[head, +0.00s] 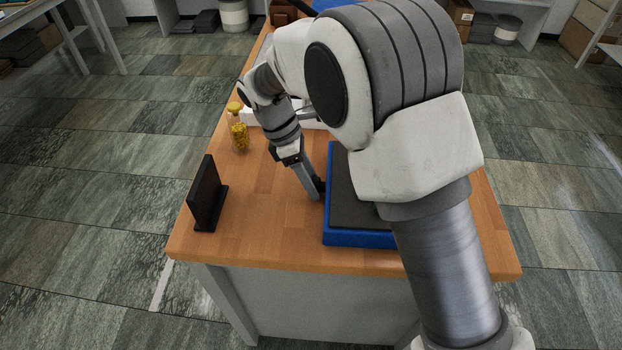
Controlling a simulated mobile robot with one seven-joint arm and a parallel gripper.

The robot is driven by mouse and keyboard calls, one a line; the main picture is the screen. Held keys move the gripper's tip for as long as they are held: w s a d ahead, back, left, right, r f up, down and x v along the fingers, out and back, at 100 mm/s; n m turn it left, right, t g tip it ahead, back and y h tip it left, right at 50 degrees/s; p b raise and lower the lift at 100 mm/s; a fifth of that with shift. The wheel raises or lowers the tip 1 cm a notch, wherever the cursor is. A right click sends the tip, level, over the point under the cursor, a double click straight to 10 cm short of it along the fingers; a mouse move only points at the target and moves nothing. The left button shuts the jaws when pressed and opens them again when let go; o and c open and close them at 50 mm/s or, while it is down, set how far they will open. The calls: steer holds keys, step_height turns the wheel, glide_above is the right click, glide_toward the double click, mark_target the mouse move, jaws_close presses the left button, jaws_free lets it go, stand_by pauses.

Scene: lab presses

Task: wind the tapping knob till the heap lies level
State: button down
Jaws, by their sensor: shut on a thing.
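My gripper (315,190) reaches down to the left side of a blue base with a dark grey top (352,205). Its jaws are shut on a small dark part at that side, which looks like the tapping knob (320,184). The knob is mostly covered by the fingers, so its angle cannot be read. My arm covers the right and back parts of the base. The heap does not show, so I cannot tell whether it lies level.
A glass bottle of yellow grains (239,136) stands at the left edge of the wooden table (270,235). A black upright panel (207,194) stands nearer the front left. Bare tabletop lies between the panel and the base. A white object (254,117) lies behind.

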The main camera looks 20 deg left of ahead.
steer(key=t+b, duration=0.2)
steer(key=t+y+b, duration=0.1)
steer(key=shift+s+f+m+b, duration=0.25)
steer(key=shift+f+m+b, duration=0.05)
steer(key=shift+r+t+b, duration=0.25)
steer(key=shift+t+b, duration=0.35)
steer(key=shift+b, duration=0.1)
steer(key=shift+c, duration=1.5)
jaws_free()
steer(key=shift+s+r, duration=0.1)
steer(key=p+v, duration=0.4)
steer(key=v, duration=1.3)
steer(key=shift+d+r, duration=0.15)
steer(key=shift+d, duration=0.05)
